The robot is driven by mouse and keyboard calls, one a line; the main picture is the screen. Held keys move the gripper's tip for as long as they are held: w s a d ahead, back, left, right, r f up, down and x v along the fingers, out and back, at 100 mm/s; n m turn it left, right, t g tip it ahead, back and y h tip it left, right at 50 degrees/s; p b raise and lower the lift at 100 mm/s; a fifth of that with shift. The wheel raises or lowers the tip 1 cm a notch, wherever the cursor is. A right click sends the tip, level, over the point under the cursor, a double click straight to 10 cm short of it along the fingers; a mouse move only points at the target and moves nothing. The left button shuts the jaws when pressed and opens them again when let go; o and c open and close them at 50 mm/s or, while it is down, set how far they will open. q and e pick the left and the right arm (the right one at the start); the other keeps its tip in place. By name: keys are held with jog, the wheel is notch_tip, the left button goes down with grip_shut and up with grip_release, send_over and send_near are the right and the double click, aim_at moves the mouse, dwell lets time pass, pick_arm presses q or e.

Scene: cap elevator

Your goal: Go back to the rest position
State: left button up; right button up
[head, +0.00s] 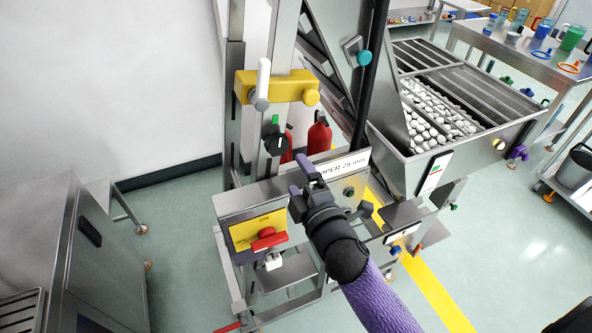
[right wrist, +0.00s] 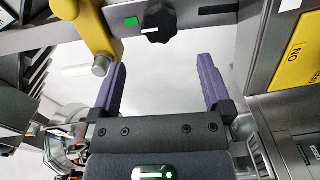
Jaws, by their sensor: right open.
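My right gripper (head: 299,176) is at the front of the cap elevator (head: 225,203), just above its control box. Its two purple fingers are spread with nothing between them, as the right wrist view (right wrist: 163,68) shows. A black knob (head: 276,144) on the elevator is beyond the fingertips; it also shows in the right wrist view (right wrist: 160,22), with a green button (right wrist: 131,21) beside it. The gripper appears apart from both. The red switch handle (head: 269,238) on its yellow plate (head: 244,233) is below and left of the gripper. My left gripper is not in view.
A yellow bracket (head: 275,87) with a white lever (head: 263,76) is above the gripper. A hopper of white caps (head: 432,112) stands right of it. Steel tables (head: 500,40) are at the back right, and a steel cabinet (head: 95,255) is at the left. Open floor lies between.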

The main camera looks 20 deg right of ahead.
jog(key=s+f+m+g+b, duration=0.1)
jog(key=s+f+m+g, duration=0.4)
jog(key=f, duration=0.9)
jog(key=s+f+m+g+b, duration=0.15)
jog(key=s+f+g, duration=0.4)
jog(key=f, duration=0.85)
jog(key=s+d+f+m+g, duration=0.1)
jog(key=s+f+m+g, duration=0.2)
jog(key=s+f, duration=0.4)
jog(key=s+d+f+m+g+b, duration=0.1)
jog(key=s+f+m+g, duration=0.3)
jog(key=s, duration=1.7)
notch_tip(320, 180, down, 3)
jog(key=shift+s+f+h, duration=0.1)
jog(key=shift+s+h, duration=0.2)
jog(key=shift+h, duration=0.1)
jog(key=shift+d, duration=0.1)
jog(key=shift+w, duration=0.1)
jog(key=shift+c, duration=0.3)
